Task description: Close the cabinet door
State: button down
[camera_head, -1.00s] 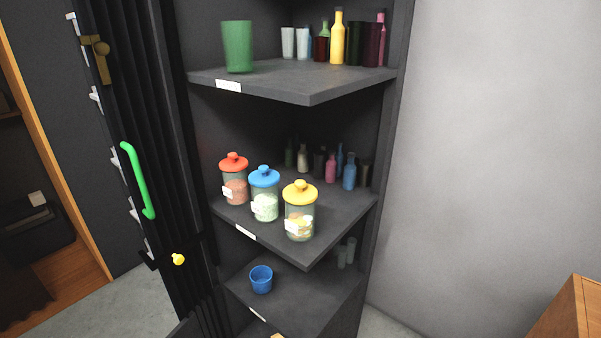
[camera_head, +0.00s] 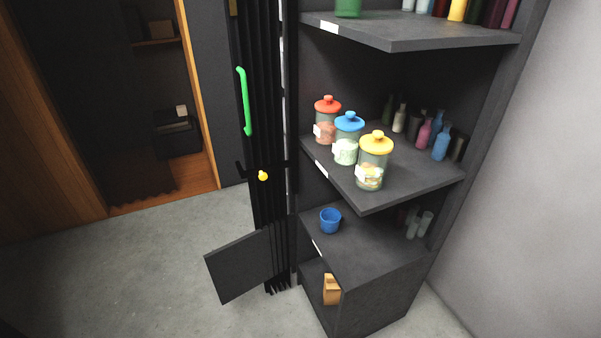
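The tall dark corner cabinet (camera_head: 380,48) has open shelves, and its lowest compartment is open at the front. A small dark grey door panel (camera_head: 238,267) stands swung out to the left of that compartment, low above the floor. A tall black slatted panel (camera_head: 270,130) stands along the cabinet's left side. It carries a green bar handle (camera_head: 244,102) and a yellow knob (camera_head: 263,176). I cannot tell whether this slatted panel is a folded door. My gripper is not in view.
Red-, blue- and yellow-lidded jars (camera_head: 373,162) stand near the middle shelf's edge. A blue cup (camera_head: 330,221) is on the shelf below, and an orange-tan item (camera_head: 331,289) is in the lowest compartment. Grey floor (camera_head: 140,265) is clear at left. A doorway (camera_head: 180,100) opens behind.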

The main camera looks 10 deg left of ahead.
aim_at(235, 268)
jog(key=i+j+u, duration=0.5)
jog(key=i+j, duration=0.25)
jog(key=i+l+u, duration=0.1)
jog(key=i+u, duration=0.15)
jog(key=i, duration=0.2)
jog(key=i+l+u, duration=0.25)
jog(key=i, duration=0.25)
